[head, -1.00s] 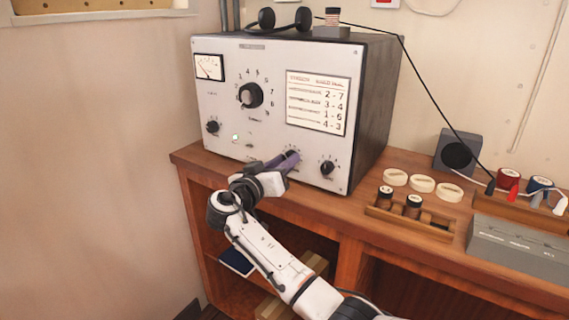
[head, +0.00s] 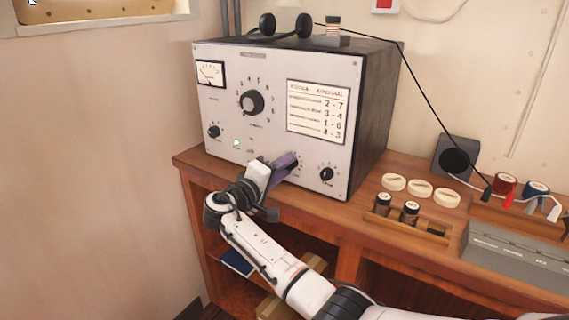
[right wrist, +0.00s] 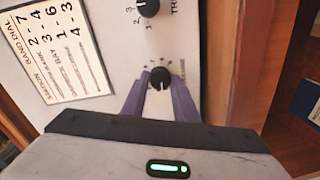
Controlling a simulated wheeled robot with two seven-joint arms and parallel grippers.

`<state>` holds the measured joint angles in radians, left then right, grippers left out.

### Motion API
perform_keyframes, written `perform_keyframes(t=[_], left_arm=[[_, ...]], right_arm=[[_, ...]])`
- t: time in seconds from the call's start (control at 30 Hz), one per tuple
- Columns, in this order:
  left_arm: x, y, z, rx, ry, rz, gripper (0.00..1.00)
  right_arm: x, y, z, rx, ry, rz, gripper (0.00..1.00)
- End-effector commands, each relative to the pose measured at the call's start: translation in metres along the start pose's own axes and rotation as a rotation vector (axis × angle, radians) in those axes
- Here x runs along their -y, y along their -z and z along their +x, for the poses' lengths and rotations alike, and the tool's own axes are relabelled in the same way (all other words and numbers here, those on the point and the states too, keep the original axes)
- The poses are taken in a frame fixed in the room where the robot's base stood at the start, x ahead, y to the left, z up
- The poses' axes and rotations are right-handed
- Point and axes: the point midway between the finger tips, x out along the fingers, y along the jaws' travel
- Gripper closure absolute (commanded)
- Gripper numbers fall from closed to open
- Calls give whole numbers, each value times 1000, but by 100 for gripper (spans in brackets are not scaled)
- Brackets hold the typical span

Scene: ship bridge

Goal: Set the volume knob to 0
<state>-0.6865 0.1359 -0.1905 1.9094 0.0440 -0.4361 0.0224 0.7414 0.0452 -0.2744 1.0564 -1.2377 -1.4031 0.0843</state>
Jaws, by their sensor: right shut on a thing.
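The radio panel (head: 225,110) carries several dark knobs. The small middle knob in its bottom row shows in the right wrist view (right wrist: 160,76), with tick marks and tiny digits around it. My right gripper (head: 285,163) reaches it from the front, and its purple fingers (right wrist: 160,90) are shut on the knob, one on each side. In the head view the fingers hide this knob. Its name and exact setting cannot be read. The small right knob (head: 327,174) and small left knob (head: 214,131) are clear of the gripper. My left gripper is not in view.
A large dial knob (head: 252,103) and a white printed card (head: 318,110) are above the gripper. A green lamp (head: 236,143) glows left of it. The wooden desk (head: 350,208) holds a small rack (head: 410,225) and a speaker (head: 456,156) at right.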

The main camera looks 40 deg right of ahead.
Motion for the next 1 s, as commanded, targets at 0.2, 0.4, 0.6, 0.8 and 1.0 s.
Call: perform_keyframes(t=[0.2,0.4,0.6,0.8,1.0], left_arm=[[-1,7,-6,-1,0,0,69],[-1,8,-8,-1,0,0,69],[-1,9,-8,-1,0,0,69],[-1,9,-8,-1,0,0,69],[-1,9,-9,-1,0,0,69]], right_arm=[[-1,1,0,16,-1,-208,95],[0,2,0,28,-3,-393,95],[1,2,0,42,-4,-554,95],[2,2,0,50,-5,-675,95],[2,2,0,55,-5,-748,95]])
